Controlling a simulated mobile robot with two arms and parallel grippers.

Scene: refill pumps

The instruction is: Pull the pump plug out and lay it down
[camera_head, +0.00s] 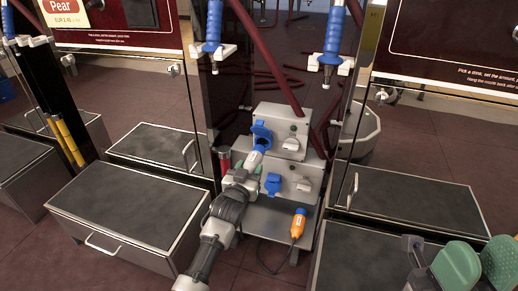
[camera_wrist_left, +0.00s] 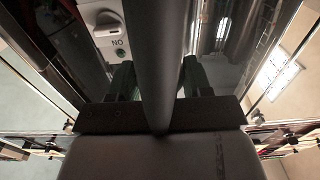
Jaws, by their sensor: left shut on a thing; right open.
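My left gripper (camera_head: 240,180) is shut on the pump plug (camera_head: 256,157), a pale body with blue parts, in front of the upper socket of the grey socket box (camera_head: 294,117). The blue flap (camera_head: 262,130) of that socket stands raised above it. The plug's front meets the socket area; I cannot tell how deep it sits. In the left wrist view a dark grey bar (camera_wrist_left: 160,60) runs between the green fingers (camera_wrist_left: 157,82). My right gripper (camera_head: 477,264), with green fingers apart, is open and empty at the lower right.
A lower socket with a blue cover (camera_head: 272,183) sits below. Dark-topped grey cabinets (camera_head: 125,205) stand left and right. Blue nozzles (camera_head: 333,50) hang above. Red floor shows in front.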

